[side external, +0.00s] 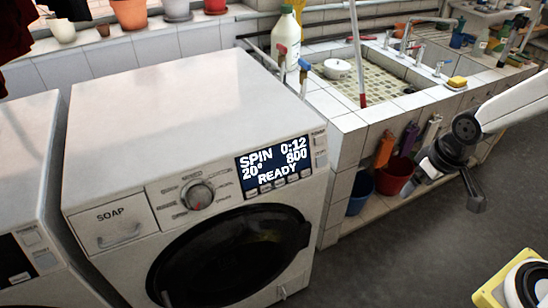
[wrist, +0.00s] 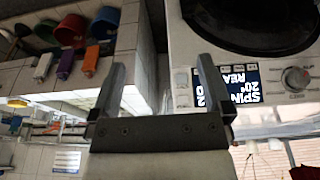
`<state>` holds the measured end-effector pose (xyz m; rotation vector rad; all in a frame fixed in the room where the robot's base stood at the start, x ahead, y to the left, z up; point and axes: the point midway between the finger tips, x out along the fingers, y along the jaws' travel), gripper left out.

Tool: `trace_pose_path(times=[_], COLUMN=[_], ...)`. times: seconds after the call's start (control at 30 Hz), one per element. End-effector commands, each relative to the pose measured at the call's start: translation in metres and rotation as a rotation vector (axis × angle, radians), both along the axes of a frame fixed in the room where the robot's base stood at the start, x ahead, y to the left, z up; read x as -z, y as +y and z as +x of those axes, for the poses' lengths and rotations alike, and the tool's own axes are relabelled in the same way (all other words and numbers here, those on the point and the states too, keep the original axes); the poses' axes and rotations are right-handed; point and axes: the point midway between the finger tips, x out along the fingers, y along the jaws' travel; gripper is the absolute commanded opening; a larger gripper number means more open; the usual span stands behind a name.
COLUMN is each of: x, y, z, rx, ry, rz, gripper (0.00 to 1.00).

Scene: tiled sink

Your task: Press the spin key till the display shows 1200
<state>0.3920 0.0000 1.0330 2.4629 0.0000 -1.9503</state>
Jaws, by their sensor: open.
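The washing machine (side external: 170,105) has a lit display (side external: 273,162) reading SPIN 0:12, 20°, 800 and READY. A row of small keys (side external: 279,183) runs under the display; their labels are too small to read, so I cannot tell which is the spin key. My gripper (side external: 476,192) is open and empty, well to the right of the machine and apart from it. In the wrist view my gripper (wrist: 162,66) has its fingers wide apart; the display (wrist: 228,88) appears upside down beside the right finger, which may hide part of it.
A round dial (side external: 198,195) and soap drawer (side external: 112,226) are left of the display, above the dark door (side external: 230,255). A tiled sink (side external: 375,85) stands right of the machine, with a red bucket (side external: 396,178) and blue bucket (side external: 360,190) below. Open floor lies in front.

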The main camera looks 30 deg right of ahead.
Motion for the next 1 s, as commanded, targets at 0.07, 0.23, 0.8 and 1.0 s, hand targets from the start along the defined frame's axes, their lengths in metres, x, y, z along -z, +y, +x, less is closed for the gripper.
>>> trace_pose_path(times=[0.07,0.23,0.8,1.0], x=[0.0000,0.0000,0.0000,0.0000], y=[0.0000,0.0000,0.0000,0.0000], z=[0.0000,0.0001,0.0000,0.0000], rx=[0.000,0.000,0.000,0.000], ry=[0.000,0.000,0.000,0.000], rz=[0.000,0.000,0.000,0.000], gripper=[1.00,0.68,0.00,0.00])
